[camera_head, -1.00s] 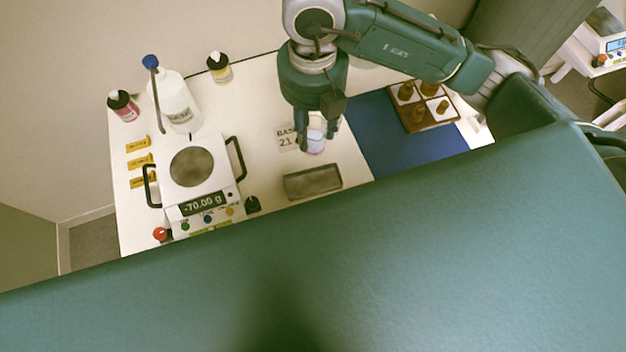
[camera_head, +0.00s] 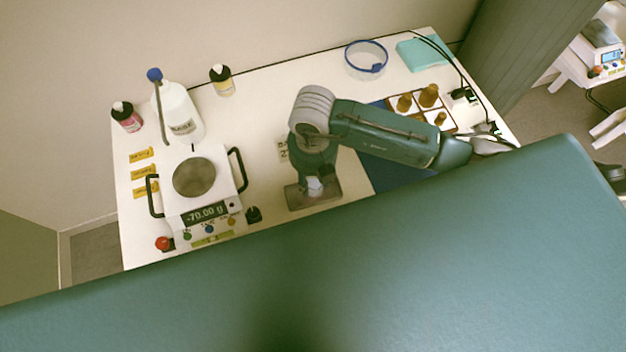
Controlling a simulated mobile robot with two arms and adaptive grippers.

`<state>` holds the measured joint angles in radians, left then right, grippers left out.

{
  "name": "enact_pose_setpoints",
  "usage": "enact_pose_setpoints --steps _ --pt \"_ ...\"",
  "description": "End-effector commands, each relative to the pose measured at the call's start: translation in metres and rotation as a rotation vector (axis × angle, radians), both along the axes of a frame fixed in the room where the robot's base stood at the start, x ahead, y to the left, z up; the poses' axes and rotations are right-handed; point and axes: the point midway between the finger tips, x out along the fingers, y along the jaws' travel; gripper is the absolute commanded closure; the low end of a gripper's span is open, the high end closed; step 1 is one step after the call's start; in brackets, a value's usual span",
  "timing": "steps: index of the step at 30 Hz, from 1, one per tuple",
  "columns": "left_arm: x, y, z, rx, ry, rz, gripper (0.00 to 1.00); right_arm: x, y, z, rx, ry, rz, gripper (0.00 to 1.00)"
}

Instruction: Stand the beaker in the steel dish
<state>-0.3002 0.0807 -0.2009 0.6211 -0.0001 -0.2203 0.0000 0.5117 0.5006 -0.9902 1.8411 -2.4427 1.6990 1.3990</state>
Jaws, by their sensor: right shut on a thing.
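The beaker (camera_head: 315,187) is a small clear vessel, partly hidden under my right gripper (camera_head: 314,180). My right gripper points down and is shut on the beaker. The steel dish (camera_head: 332,192) is a shallow grey rectangular tray near the front edge of the table. The beaker shows over the dish's middle. I cannot tell whether its base touches the dish floor. My left gripper is not in view.
A balance (camera_head: 210,205) reading -70.00 g stands left of the dish. A white wash bottle (camera_head: 181,115) and two small dark-capped bottles stand behind. A blue mat (camera_head: 385,176), a crate of brown bottles (camera_head: 420,107) and a blue-rimmed bowl (camera_head: 366,60) lie right.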

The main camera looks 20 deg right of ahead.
Motion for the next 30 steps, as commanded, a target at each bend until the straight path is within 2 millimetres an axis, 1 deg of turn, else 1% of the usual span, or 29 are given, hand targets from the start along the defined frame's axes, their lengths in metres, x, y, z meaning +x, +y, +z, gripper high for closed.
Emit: enact_pose_setpoints --steps 3,6,14,17,18,20,21,30 --pt "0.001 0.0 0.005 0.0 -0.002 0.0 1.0 -0.001 0.0 -0.018 0.001 0.004 -0.002 0.89" --pt "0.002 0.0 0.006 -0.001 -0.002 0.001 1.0 0.0 0.001 -0.025 0.001 0.0 -0.001 0.89" --pt "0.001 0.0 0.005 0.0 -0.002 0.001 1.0 0.0 0.0 -0.027 0.001 0.0 0.0 0.89" --pt "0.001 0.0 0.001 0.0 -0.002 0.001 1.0 0.0 0.0 -0.03 0.001 0.0 0.0 0.89" --pt "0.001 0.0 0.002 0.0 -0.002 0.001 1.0 0.0 0.0 -0.03 0.001 0.0 -0.001 0.58" --pt "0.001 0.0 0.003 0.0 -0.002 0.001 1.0 0.0 0.0 -0.029 0.0 0.0 -0.001 0.46" --pt "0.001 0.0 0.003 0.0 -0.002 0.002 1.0 0.0 0.0 -0.029 0.0 0.0 -0.001 0.43" --pt "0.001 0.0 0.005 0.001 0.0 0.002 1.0 0.0 0.0 -0.027 0.001 0.0 -0.001 0.43"
